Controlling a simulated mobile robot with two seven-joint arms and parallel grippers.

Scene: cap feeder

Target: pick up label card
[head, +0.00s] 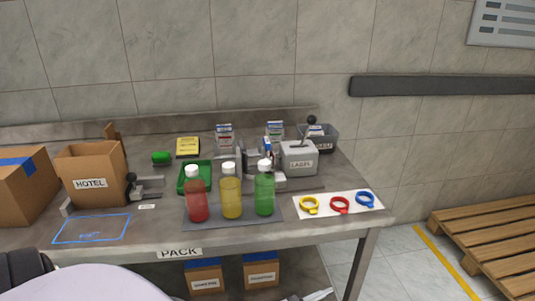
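I cannot tell for sure which thing is the label card. Two small upright printed cards stand at the back of the steel table, one left card (224,136) and one right card (275,130). A yellow card (188,147) with dark print lies left of them. Neither gripper shows in the head view.
Red (196,202), yellow (231,199) and green (264,194) bottles stand on a dark mat (219,219) in front. A white board (325,214) holds coloured rings. A green tray (184,180) sits behind the bottles. The open HOTEL box (91,170) stands left. The blue-outlined area (92,229) is empty.

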